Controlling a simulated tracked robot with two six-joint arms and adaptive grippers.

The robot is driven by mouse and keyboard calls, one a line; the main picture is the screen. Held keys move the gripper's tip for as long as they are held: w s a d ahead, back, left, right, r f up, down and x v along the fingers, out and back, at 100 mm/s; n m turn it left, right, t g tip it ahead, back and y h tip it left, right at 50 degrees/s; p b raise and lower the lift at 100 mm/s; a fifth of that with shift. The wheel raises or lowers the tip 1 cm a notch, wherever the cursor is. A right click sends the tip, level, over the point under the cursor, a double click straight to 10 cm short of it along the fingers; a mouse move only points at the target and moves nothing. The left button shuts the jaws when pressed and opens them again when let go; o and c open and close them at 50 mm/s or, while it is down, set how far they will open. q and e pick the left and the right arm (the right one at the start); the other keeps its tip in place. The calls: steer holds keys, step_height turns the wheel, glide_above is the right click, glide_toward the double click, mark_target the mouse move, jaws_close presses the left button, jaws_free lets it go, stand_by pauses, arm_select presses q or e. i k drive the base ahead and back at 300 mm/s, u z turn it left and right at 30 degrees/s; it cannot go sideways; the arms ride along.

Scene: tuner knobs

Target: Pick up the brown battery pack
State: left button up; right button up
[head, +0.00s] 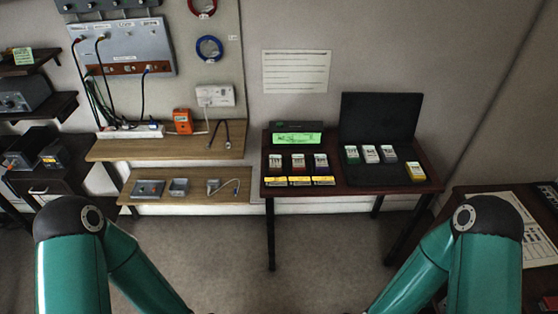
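Several small battery packs with pale labels stand on the dark table ahead. In the left group, the left pack (275,162), the middle pack (298,162) and the right pack (320,161) have dark or reddish-brown bodies. They are too small to tell which is the brown one. A green-edged pack (351,155) and two greyish packs (371,154) (388,154) sit in the open black case, with a yellow-labelled pack (415,171) at its right front. My two green arms come in at the bottom, well short of the table. Both grippers are out of view.
The dark table (352,190) also bears a device with a lit green display (297,138) and yellow labels before the left packs. Wooden shelves (170,148) are to its left, another dark table (480,200) to its right. Open floor (240,255) lies in front.

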mark_target(274, 160)
steer(key=z, duration=1)
steer(key=i, duration=1.95)
steer(key=u, duration=2.7)
